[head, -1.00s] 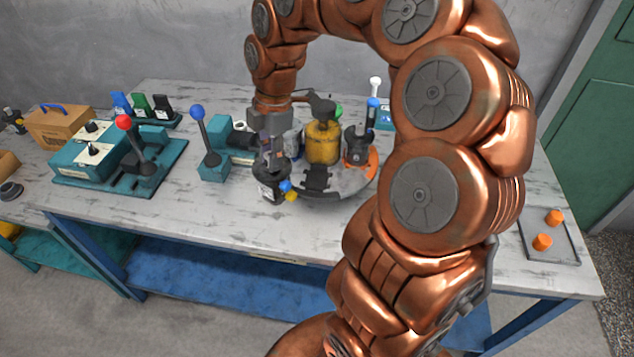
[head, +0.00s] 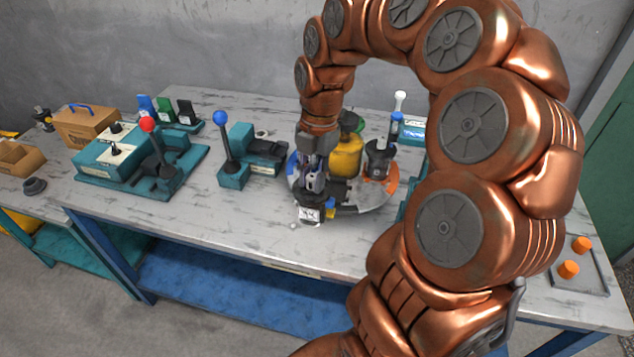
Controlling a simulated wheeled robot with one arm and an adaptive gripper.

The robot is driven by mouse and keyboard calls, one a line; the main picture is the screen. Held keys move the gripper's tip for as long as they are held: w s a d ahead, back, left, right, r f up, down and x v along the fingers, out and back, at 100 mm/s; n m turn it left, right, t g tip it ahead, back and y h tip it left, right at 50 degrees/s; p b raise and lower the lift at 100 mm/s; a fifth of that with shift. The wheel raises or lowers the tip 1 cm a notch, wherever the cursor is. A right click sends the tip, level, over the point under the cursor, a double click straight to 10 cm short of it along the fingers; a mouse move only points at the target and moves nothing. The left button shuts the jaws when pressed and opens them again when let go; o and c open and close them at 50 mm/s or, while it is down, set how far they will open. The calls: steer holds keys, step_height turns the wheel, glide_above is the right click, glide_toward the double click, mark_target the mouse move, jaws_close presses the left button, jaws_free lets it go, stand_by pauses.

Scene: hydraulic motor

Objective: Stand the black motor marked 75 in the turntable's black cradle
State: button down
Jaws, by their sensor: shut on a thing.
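My gripper (head: 313,186) points down and is shut on the black motor (head: 309,213). The motor has a white label on its front and blue and yellow parts on its right side; the number is too small to read. It is roughly upright at the front left edge of the round grey turntable (head: 372,200). The turntable's black cradle (head: 345,210) shows only partly, just right of the motor. I cannot tell whether the motor touches the cradle or is still above it.
A yellow canister-like motor (head: 346,158) and a dark motor (head: 379,160) stand on the turntable behind. A teal unit with a blue-knobbed lever (head: 221,118) stands left, a red-knobbed lever (head: 148,124) farther left. The tabletop in front (head: 230,228) is clear.

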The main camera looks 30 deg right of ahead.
steer(key=w+d+p, duration=0.2)
steer(key=w+d, duration=0.1)
steer(key=d, duration=0.3)
steer(key=w+d+f+p, duration=0.1)
steer(key=w+d+p, duration=0.1)
steer(key=w+d, duration=0.2)
steer(key=shift+d, duration=1)
steer(key=shift+w+f+p, duration=0.1)
steer(key=shift+f+p, duration=0.75)
steer(key=shift+f, duration=1)
steer(key=shift+f, duration=0.15)
steer(key=c, duration=1)
jaws_free()
steer(key=shift+o, duration=0.2)
step_height(320, 180, up, 12)
steer(key=d+b, duration=0.1)
steer(key=b, duration=0.2)
steer(key=shift+w+d+b, duration=0.3)
steer(key=shift+d+b, duration=0.05)
steer(key=shift+b, duration=0.05)
